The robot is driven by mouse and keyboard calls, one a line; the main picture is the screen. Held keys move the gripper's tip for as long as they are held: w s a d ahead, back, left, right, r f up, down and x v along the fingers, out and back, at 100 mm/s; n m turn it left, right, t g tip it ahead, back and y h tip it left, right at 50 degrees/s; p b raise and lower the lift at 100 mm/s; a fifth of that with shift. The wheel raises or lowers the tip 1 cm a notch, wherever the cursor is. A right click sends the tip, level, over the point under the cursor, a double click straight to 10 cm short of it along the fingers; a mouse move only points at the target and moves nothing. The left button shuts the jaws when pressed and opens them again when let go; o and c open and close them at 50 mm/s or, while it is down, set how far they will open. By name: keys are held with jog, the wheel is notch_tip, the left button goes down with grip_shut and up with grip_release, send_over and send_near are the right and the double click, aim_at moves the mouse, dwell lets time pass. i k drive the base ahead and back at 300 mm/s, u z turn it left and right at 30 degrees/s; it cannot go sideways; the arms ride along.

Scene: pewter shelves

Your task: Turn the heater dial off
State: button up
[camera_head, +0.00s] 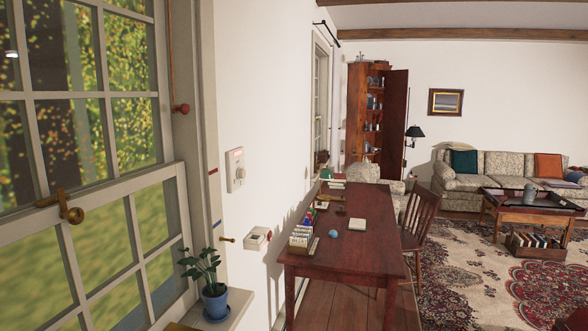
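A white control box (231,178) is fixed to the white wall right of the window. It has a round dial (240,173) on its face and a small reddish strip near its top. This looks like the heater dial, but its setting is too small to read. A second small pale box (257,238) with a dark reddish part sits lower on the wall; what it is I cannot tell. My gripper is not in view.
A potted plant (203,268) in a blue pot stands on the sill at the lower left. A dark red desk (345,245) with books stands along the wall, with a wooden chair (422,215) beside it. A patterned rug (460,260) covers the floor at right.

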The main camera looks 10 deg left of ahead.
aim_at(241, 173)
jog(key=u, duration=0.05)
jog(key=i, duration=0.9)
jog(key=u, duration=0.4)
